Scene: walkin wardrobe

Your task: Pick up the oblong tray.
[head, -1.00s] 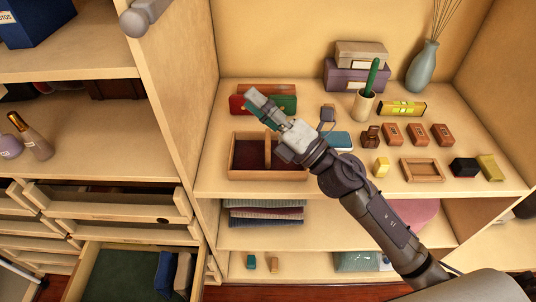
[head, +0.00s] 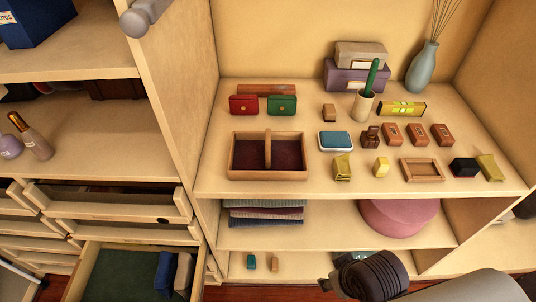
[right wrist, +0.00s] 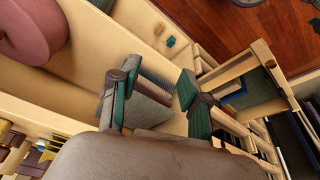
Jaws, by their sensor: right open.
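A small shallow wooden oblong tray (head: 422,179) with raised edges lies on the shelf top, right of the middle in the head view. A larger wooden tray (head: 240,175) with a dark red lining and a raised central handle stands on the left of the same shelf. My right gripper (right wrist: 158,70) is open and empty in the right wrist view, with folded cloths (right wrist: 155,100) visible beyond its fingers. My left gripper is not in view.
A spirit level (head: 402,108) and a vase (head: 421,68) are behind. A pink round box (head: 400,217) is on the shelf below. An open drawer (head: 120,270) juts out lower left.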

